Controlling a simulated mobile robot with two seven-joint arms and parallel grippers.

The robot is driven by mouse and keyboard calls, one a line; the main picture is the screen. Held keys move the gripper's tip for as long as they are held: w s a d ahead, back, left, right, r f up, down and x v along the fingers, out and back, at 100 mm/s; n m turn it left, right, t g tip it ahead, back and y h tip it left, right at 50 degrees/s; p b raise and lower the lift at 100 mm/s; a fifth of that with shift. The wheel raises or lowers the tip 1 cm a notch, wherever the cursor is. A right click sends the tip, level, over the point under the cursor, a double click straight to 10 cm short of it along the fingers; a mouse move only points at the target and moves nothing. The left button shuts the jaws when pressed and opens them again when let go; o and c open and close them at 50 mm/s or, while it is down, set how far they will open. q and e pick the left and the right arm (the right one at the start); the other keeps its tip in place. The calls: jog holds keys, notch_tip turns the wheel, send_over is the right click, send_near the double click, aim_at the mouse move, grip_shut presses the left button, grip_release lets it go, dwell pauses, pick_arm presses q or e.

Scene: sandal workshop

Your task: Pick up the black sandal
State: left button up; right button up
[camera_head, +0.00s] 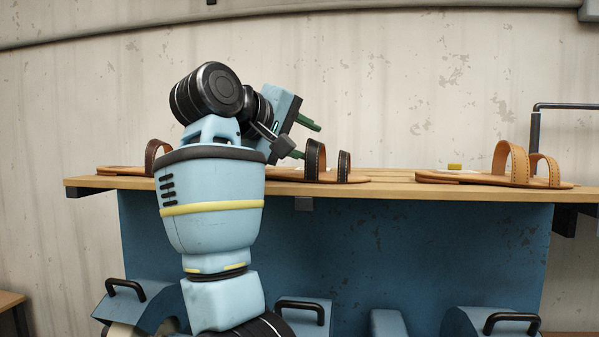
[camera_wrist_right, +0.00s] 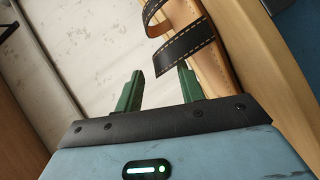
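In the right wrist view the same sandal (camera_wrist_right: 180,47) lies beyond and to the right of the green fingertips (camera_wrist_right: 161,72). Part of the sole at the left is hidden by my right arm in the head view. My left gripper is not in view.
A dark brown-strapped sandal (camera_head: 151,157) at the left is partly hidden by my arm. A pale wall stands behind. The tabletop between the middle and right sandals is clear.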

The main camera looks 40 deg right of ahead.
aim_at(324, 149)
jog(key=x, duration=0.4)
jog(key=shift+d, duration=0.25)
jog(key=shift+a, duration=0.1)
grip_shut()
